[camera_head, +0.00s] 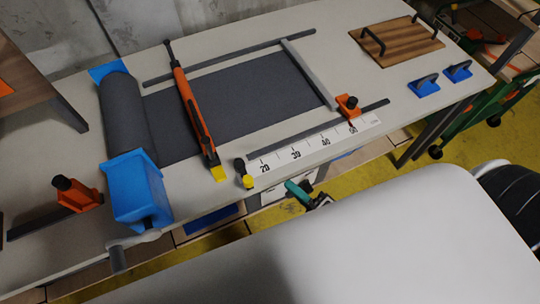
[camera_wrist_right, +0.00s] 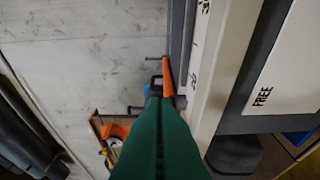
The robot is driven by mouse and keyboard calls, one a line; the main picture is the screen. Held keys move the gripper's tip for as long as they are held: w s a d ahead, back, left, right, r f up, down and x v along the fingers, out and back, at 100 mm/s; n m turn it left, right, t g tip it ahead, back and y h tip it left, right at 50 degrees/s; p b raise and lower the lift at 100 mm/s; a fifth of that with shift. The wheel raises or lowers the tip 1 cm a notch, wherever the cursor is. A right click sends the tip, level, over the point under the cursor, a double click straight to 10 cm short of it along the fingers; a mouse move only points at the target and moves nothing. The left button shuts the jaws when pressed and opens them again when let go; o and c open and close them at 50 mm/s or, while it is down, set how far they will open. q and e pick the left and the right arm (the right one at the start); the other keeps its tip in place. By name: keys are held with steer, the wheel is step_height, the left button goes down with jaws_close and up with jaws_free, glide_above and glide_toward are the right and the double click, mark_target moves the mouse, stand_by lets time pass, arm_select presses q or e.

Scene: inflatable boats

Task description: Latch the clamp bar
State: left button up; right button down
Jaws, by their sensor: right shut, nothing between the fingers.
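The clamp bar (camera_head: 185,92), apparently the long orange and black bar, lies across the dark sheet (camera_head: 240,98) beside the roll. Its near end has a yellow tip (camera_head: 218,174) at the table's front edge. A black knob with a yellow foot (camera_head: 248,181) stands just right of that tip, apart from it. My right gripper (camera_head: 291,187) has green fingers and is below the front edge, right of the knob and not touching the bar. In the right wrist view its fingers (camera_wrist_right: 155,102) are together and empty. My left gripper is out of view.
A dark roll (camera_head: 122,112) with a blue crank housing (camera_head: 138,190) stands left. A numbered ruler strip (camera_head: 312,145) and an orange stop (camera_head: 348,105) lie right. A wooden board (camera_head: 396,42) and blue-based handles (camera_head: 423,87) are farther right. A panel marked FREE (camera_wrist_right: 285,75) shows in the wrist view.

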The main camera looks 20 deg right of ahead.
mark_target(248, 182)
steer(key=p+x, duration=0.1)
steer(key=x, duration=0.4)
steer(key=p+x, duration=0.1)
steer(key=x, duration=0.3)
steer(key=shift+w+a+r, duration=0.15)
steer(key=shift+w+r, duration=0.05)
steer(key=shift+w, duration=0.15)
steer(key=shift+s+a+f+p, duration=0.1)
steer(key=shift+s+a+p, duration=0.85)
steer(key=shift+a, duration=0.3)
steer(key=shift+s+a+f, duration=0.1)
steer(key=shift+s+a, duration=0.2)
steer(key=shift+s, duration=0.1)
